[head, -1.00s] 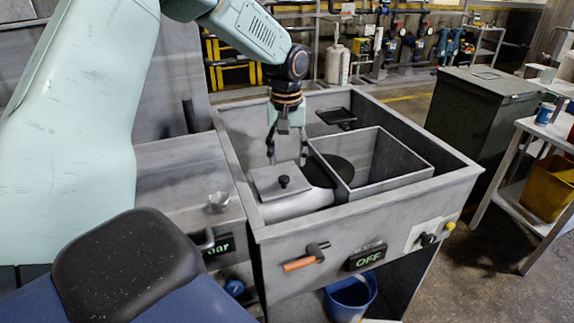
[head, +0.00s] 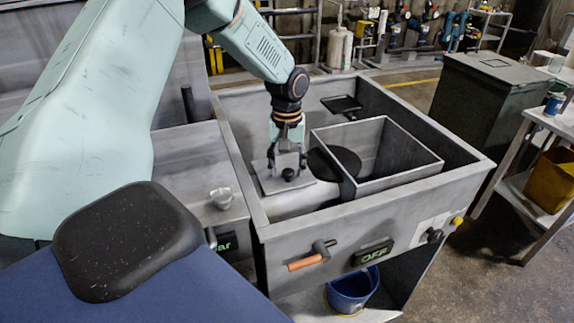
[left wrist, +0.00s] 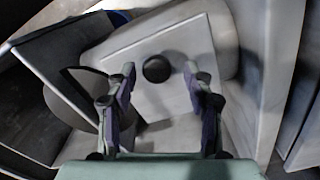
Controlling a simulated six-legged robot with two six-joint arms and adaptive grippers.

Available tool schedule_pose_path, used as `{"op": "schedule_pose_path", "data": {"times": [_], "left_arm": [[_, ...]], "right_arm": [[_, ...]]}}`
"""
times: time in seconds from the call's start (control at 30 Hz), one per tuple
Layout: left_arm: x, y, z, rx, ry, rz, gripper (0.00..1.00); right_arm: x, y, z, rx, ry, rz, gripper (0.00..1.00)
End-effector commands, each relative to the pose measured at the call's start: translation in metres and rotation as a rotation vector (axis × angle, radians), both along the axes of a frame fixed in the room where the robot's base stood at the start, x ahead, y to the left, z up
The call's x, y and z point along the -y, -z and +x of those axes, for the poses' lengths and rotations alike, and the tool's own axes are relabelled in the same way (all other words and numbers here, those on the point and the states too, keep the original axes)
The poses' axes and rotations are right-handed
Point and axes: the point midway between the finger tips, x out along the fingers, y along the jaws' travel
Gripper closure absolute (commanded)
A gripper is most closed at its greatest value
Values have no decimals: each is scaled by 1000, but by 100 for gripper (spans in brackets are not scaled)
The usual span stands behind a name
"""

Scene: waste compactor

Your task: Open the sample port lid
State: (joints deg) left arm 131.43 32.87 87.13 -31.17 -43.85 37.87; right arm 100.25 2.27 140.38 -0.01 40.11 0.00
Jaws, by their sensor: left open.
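The sample port lid (head: 272,184) is a flat grey square plate with a round black knob (head: 288,174). It lies flat on a rounded grey housing inside the compactor's open tub. My left gripper (head: 287,165) points down over the lid, its fingers near the knob. In the left wrist view the lid (left wrist: 185,50) fills the middle, and the knob (left wrist: 156,69) lies ahead of and between the two spread fingertips (left wrist: 160,85). The gripper is open, and I see no grip on the knob. My right gripper is not in view.
A square open bin (head: 400,180) stands in the tub right of the lid, beside a dark disc (head: 343,161). The tub's front wall (head: 290,238) carries an orange-handled lever (head: 308,260) and an OFF display (head: 372,254). A blue bucket (head: 352,290) stands below.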

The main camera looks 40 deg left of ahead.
Motion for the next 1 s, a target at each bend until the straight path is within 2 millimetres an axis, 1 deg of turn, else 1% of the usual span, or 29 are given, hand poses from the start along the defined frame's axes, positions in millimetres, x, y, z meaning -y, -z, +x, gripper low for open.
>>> {"op": "schedule_pose_path", "data": {"times": [0.27, 0.3, 0.9, 1.0], "left_arm": [[-1, 2, 2, 0, 1, 1, 48], [-2, 2, 2, 0, 1, 1, 49], [-1, 2, 2, -1, 0, 0, 100], [-1, 2, 1, -3, 0, 0, 100]], "right_arm": [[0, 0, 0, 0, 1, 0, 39], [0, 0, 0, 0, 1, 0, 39], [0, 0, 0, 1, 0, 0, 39], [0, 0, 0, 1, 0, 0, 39]]}}
